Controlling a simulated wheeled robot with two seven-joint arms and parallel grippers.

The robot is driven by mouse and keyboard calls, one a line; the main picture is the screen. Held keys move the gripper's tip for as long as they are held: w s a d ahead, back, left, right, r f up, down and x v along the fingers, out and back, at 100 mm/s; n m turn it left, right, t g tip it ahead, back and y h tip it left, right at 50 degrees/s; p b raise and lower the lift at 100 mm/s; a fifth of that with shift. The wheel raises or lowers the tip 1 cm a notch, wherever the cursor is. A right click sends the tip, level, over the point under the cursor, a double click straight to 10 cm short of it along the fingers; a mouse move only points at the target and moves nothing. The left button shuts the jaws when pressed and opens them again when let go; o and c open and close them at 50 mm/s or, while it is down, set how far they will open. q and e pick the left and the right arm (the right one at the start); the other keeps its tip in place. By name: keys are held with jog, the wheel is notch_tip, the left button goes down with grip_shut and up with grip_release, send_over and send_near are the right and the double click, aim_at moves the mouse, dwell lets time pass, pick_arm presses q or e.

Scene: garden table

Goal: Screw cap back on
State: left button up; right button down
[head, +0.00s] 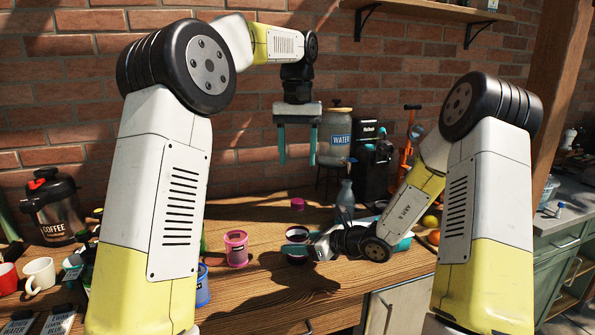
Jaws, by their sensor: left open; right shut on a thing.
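My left gripper (298,150) hangs in the air above the table, open, its two teal fingers pointing down with nothing between them. My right gripper (297,248) is low over the table and shut on a small dark jar with a pink edge (297,260); its fingers hide much of the jar. A small magenta piece that looks like a cap (297,204) is on the table behind the jar, below the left gripper and well apart from it. I cannot tell whether the jar's top is open.
A pink cup (236,248) stands left of the jar. A clear bottle (345,197) stands behind my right gripper. A water dispenser (340,140) and a black machine (370,155) are at the back. A coffee urn (52,207) and white mug (39,274) are at left. Bare wood lies in front.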

aim_at(307, 242)
pick_arm(q)
jog(key=shift+r, duration=0.25)
pick_arm(e)
jog(key=shift+c, duration=1.9)
grip_release()
jog(key=v, duration=0.7)
jog(key=shift+s+d+r, duration=0.15)
jog(key=shift+d+r, duration=0.05)
jog(key=shift+d, duration=0.15)
